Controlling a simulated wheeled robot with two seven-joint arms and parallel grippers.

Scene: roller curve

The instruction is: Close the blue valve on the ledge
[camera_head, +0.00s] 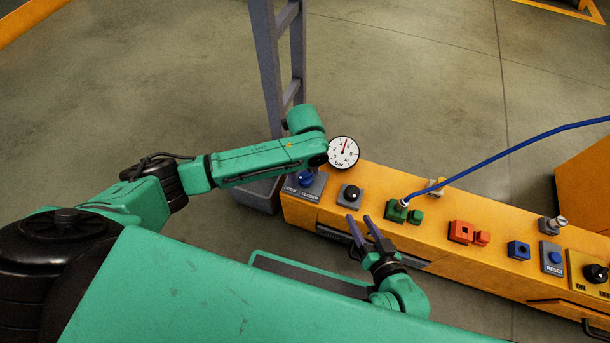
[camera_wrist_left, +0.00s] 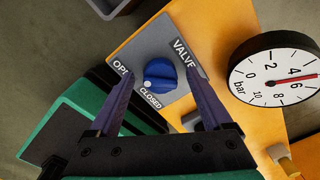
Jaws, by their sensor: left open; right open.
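The blue valve (camera_head: 306,179) is a round knob on a grey plate at the left end of the orange ledge (camera_head: 330,208). OPEN and CLOSED are printed beside it. In the left wrist view the knob (camera_wrist_left: 160,75) has a pale mark on its lower-left side, near CLOSED. My left gripper (camera_wrist_left: 158,68) is open there, its two fingers on either side of the knob in the picture. Contact cannot be told. In the head view the left fingers are hidden by my forearm. My right gripper (camera_head: 360,228) is open and empty by the ledge's front side.
A white gauge (camera_head: 343,152) stands close beside the valve. A black knob (camera_head: 351,195), a green connector (camera_head: 397,211) with a blue hose (camera_head: 500,160), and red blocks (camera_head: 461,232) follow along the ledge. A grey-blue ladder-like frame (camera_head: 270,75) rises behind.

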